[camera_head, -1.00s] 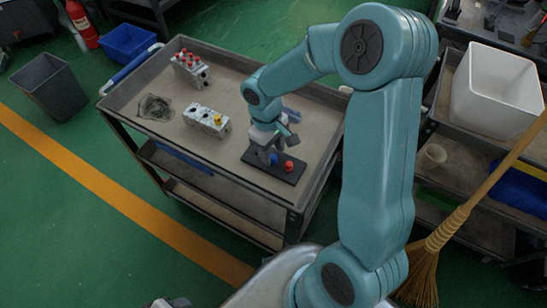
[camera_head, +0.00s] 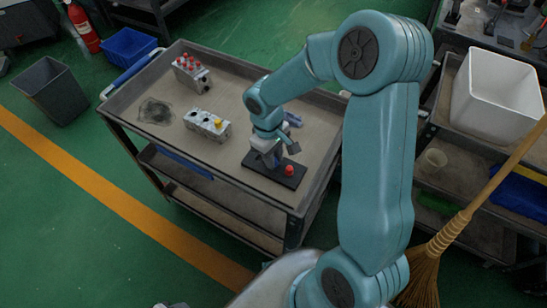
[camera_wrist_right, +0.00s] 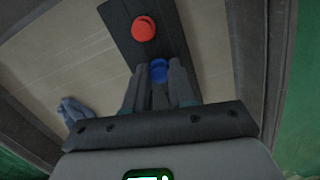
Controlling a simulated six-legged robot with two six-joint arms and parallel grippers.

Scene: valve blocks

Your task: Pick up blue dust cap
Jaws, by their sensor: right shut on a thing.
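The blue dust cap (camera_wrist_right: 159,71) shows between the fingertips of my right gripper (camera_wrist_right: 158,78) in the right wrist view. The gripper is shut on it, over the dark plate (camera_wrist_right: 120,18). In the head view my right gripper (camera_head: 270,160) is at the plate (camera_head: 262,174), and the blue cap is hidden behind the fingers. I cannot tell whether the cap is clear of the plate. A red cap (camera_head: 290,170) sits on the same plate to the right, and it also shows in the right wrist view (camera_wrist_right: 144,28). My left gripper is not clearly in view.
A blue-grey object (camera_head: 293,119) lies behind my gripper. A white bin (camera_head: 495,93) and a broom (camera_head: 420,270) are at the right.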

